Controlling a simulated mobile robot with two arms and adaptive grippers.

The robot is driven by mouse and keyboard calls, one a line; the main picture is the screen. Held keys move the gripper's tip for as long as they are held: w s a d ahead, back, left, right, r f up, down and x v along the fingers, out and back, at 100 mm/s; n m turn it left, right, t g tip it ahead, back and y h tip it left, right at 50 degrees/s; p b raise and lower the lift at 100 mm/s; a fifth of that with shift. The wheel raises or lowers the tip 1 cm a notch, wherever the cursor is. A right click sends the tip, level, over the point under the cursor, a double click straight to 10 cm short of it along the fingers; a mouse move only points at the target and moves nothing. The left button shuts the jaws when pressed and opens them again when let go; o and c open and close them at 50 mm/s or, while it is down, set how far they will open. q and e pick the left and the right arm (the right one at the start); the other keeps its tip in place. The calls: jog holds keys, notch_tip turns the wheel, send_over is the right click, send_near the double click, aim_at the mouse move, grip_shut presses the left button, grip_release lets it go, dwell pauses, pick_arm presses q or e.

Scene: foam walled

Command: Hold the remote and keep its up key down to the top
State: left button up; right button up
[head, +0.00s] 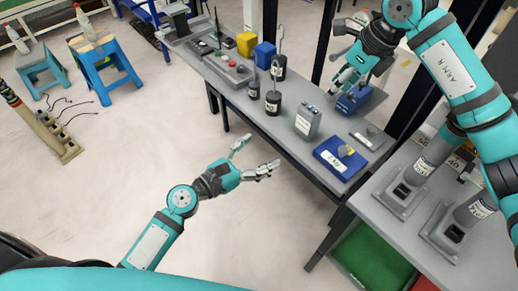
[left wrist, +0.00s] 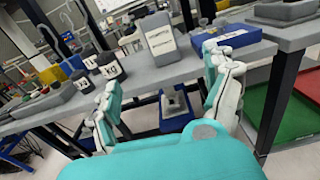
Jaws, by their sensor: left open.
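I cannot pick out the remote with certainty. A small dark upright device with a thin rod (head: 218,42) stands near the far end of the long grey table, too small to read any keys. My left gripper (head: 256,157) is open and empty over the floor, left of the table's near edge. Its spread fingers show in the left wrist view (left wrist: 162,100) with nothing between them. My right gripper (head: 350,76) is beyond the table's far side, above a blue labelled box (head: 352,101) in the picture. Whether its fingers hold anything is not clear.
The long table (head: 240,98) carries a control box with buttons (head: 232,72), dark weights (head: 273,103), a grey labelled case (head: 307,121) and a blue tray (head: 341,160). Another table (head: 390,228) stands at right. Blue stools (head: 100,62) are far left. Floor around my left gripper is clear.

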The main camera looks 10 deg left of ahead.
aim_at(303, 122)
pick_arm(q)
jog(key=x, duration=0.5)
jog(key=r+x, duration=0.1)
jog(key=x, duration=0.5)
jog(key=r+x, duration=0.1)
jog(key=x, duration=0.5)
jog(key=shift+w+d, duration=0.15)
jog(key=shift+d, duration=0.1)
jog(key=c, duration=1.3)
pick_arm(e)
jog(key=shift+c, duration=0.2)
pick_arm(q)
jog(key=shift+c, duration=0.2)
pick_arm(e)
grip_shut()
